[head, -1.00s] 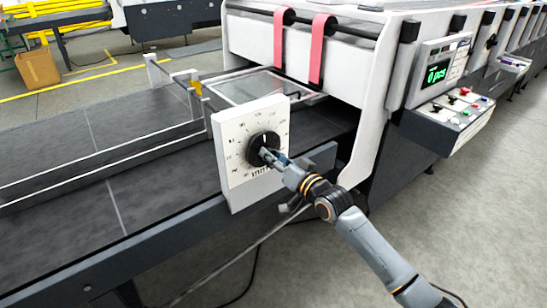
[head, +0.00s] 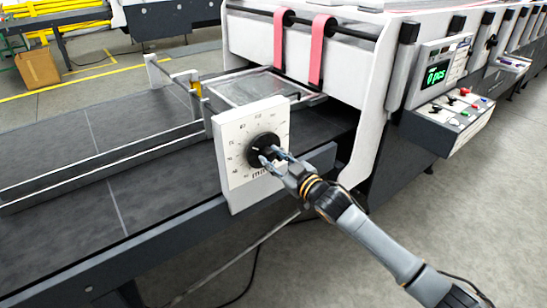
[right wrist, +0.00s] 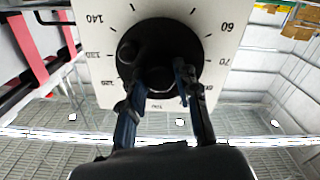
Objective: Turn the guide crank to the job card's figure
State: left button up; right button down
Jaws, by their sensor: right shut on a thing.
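The guide crank (head: 262,146) is a round black knob in the middle of a white dial plate (head: 236,125) with printed figures around it. In the right wrist view the crank (right wrist: 165,40) shows close up, with a small black round stub at its left. Figures such as 60, 70, 130 and 140 are readable on the dial plate (right wrist: 218,12) there. My right gripper (head: 270,156) is shut on the crank, its two fingers spaced apart against the black part. The fingers hide part of the crank and lower scale. My left gripper is out of view. No job card can be made out.
The dial plate stands at the side of a dark conveyor bed (head: 150,195). A control box (head: 455,108) with buttons and a green "0 pcs" display (head: 437,75) is at the right. Pink belts (head: 321,48) hang above. The floor at the lower right is clear.

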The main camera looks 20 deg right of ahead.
jog(key=shift+f+n, duration=0.1)
jog(key=shift+n, duration=0.6)
jog(key=c, duration=1)
grip_release()
jog(key=shift+s, duration=0.1)
jog(key=v, duration=1.2)
